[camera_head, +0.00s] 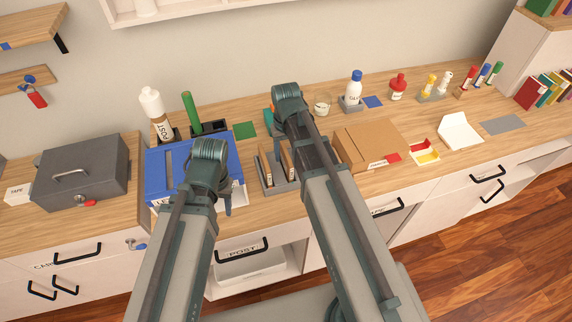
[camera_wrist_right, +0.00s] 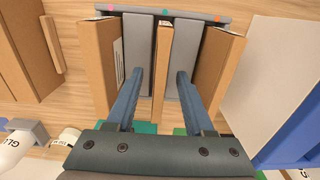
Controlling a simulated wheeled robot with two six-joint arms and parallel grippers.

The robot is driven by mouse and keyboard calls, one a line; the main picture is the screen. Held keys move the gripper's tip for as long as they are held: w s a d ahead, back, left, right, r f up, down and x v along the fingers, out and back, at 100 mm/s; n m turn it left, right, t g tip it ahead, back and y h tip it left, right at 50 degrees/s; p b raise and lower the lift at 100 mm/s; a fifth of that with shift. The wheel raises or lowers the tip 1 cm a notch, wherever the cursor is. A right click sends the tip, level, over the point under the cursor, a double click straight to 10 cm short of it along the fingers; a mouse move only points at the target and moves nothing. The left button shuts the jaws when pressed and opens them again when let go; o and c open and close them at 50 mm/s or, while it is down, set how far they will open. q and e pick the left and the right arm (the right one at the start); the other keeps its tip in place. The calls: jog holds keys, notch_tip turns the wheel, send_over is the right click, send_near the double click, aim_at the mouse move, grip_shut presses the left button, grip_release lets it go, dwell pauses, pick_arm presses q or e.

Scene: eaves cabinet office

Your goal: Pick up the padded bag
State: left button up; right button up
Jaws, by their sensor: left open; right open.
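In the head view one brown item (camera_head: 266,164) is left and the other (camera_head: 287,160) is right; I cannot tell which is the padded bag. In the right wrist view, one brown item (camera_wrist_right: 99,60) with a white label is left of the grey dividers and one (camera_wrist_right: 222,62) is right.
The blue box (camera_head: 165,172) stands left of the rack, the cardboard box (camera_head: 372,137) right. A grey cash box (camera_head: 82,172) is far left. A green stick (camera_head: 190,112), glue bottle (camera_head: 355,84) and glass (camera_head: 322,103) stand behind.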

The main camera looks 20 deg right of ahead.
grip_shut()
jog(key=shift+r, duration=0.2)
dwell(0.3)
